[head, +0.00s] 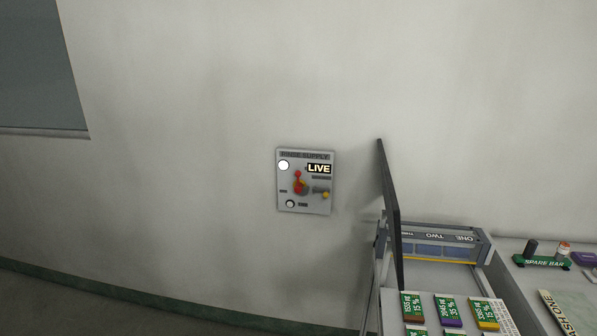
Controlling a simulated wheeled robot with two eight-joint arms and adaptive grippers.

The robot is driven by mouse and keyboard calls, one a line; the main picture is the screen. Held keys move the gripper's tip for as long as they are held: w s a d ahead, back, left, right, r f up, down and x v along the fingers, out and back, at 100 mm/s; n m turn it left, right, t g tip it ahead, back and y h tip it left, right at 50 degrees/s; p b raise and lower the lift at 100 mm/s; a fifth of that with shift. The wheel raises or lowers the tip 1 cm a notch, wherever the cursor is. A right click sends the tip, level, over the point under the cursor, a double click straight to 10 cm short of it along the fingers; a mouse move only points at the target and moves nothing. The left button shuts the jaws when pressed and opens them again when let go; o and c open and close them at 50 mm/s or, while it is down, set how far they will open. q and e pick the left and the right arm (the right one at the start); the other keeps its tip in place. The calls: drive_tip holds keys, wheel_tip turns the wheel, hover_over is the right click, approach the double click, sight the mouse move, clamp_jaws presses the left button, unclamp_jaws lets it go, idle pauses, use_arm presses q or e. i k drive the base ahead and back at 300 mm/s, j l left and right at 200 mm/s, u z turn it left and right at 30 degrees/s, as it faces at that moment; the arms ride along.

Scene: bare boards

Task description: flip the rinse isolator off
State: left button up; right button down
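The isolator panel (284,191) is a small grey plate on the wall, left of the dark upright screen. Its heading appears to read "RINSE SUPPLY", though the letters are faint. It has a lit white lamp (284,165) at the upper left and a black "LIVE" sign (319,169) at the upper right. A red handle (298,176) at its centre points up from a round hub. A small brass-yellow part (325,194) sits to its right, and a small round button (290,204) is below. Neither of my grippers is in view.
A thin dark screen (390,215) stands edge-on right of the panel. Beyond it are a grey unit (478,248) marked "ONE TWO", labelled coloured cards (447,309), and a bench with a "SPARE BAR" rack (542,262). The wall and floor left of the panel are clear.

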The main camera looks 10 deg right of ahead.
sight(300, 188)
drive_tip(key=i+j+z, duration=0.1)
drive_tip(key=i, duration=0.5)
drive_tip(key=i+j, duration=0.2)
drive_tip(key=i, duration=0.4)
drive_tip(key=z, duration=0.05)
